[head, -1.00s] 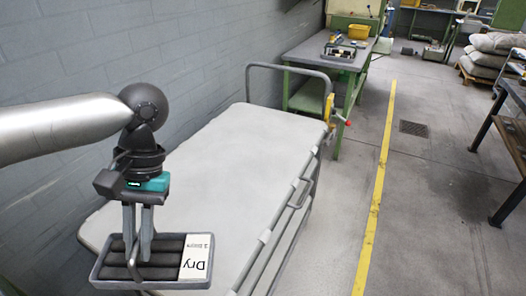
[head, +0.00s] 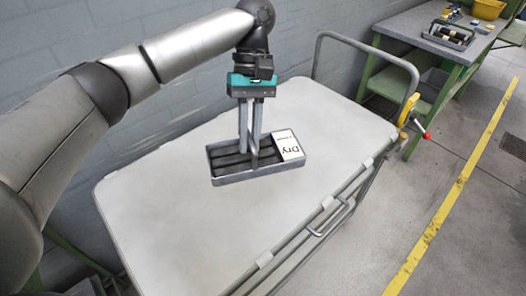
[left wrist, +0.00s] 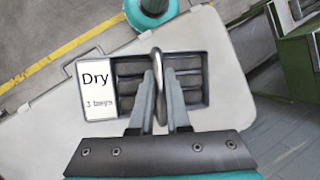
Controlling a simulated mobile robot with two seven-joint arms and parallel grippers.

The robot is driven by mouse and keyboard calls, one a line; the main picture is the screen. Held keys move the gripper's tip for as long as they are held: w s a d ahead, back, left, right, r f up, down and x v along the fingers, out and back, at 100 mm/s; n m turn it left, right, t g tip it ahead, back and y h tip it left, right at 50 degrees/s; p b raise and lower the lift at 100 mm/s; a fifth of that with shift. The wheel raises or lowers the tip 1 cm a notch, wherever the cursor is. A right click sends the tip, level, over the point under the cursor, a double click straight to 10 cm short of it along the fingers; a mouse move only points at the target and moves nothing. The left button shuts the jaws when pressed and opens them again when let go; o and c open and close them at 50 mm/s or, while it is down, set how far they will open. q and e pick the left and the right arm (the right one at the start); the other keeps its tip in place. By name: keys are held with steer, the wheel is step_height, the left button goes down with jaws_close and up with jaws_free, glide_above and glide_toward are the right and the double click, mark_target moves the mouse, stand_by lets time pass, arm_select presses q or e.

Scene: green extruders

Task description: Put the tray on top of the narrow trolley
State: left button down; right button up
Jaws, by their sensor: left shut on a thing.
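The tray (head: 232,170) is a small grey box with dark bars inside and a white label reading "Dry". It hangs over or rests on the narrow trolley (head: 170,215), a long pale grey top with a tube handle at its far end; I cannot tell whether they touch. My left gripper (head: 253,158) is shut on the tray's hoop handle and points down. In the left wrist view the tray (left wrist: 192,100) lies below the fingers (left wrist: 158,112), over the trolley top (left wrist: 235,110). My right gripper is not in view.
A green workbench (head: 430,45) with a grey top stands beyond the trolley. It bears another tray-like holder (head: 449,34) and a yellow bin (head: 489,9). A block wall (head: 150,130) runs along the left. A yellow floor line (head: 455,190) crosses open floor at right.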

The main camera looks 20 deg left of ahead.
mark_target(238, 146)
arm_select(q)
steer(key=n, duration=0.1)
steer(key=a+n+h, duration=0.1)
steer(key=w+a+n, duration=0.1)
steer(key=shift+f+t, duration=0.3)
steer(key=shift+w+a+f+n+h, duration=0.1)
steer(key=shift+a+f+n+h, duration=0.15)
steer(key=shift+a+n+h, duration=0.45)
steer(key=shift+d+f+n, duration=0.1)
steer(key=shift+f+n, duration=0.05)
steer(key=shift+n, duration=0.15)
steer(key=shift+w+f+b, duration=0.1)
steer(key=shift+f+b, duration=3.65)
steer(key=shift+f, duration=6.25)
steer(key=shift+r, duration=0.1)
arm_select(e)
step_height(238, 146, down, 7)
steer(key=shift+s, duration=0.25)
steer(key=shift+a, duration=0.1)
arm_select(q)
steer(key=c, duration=0.9)
jaws_free()
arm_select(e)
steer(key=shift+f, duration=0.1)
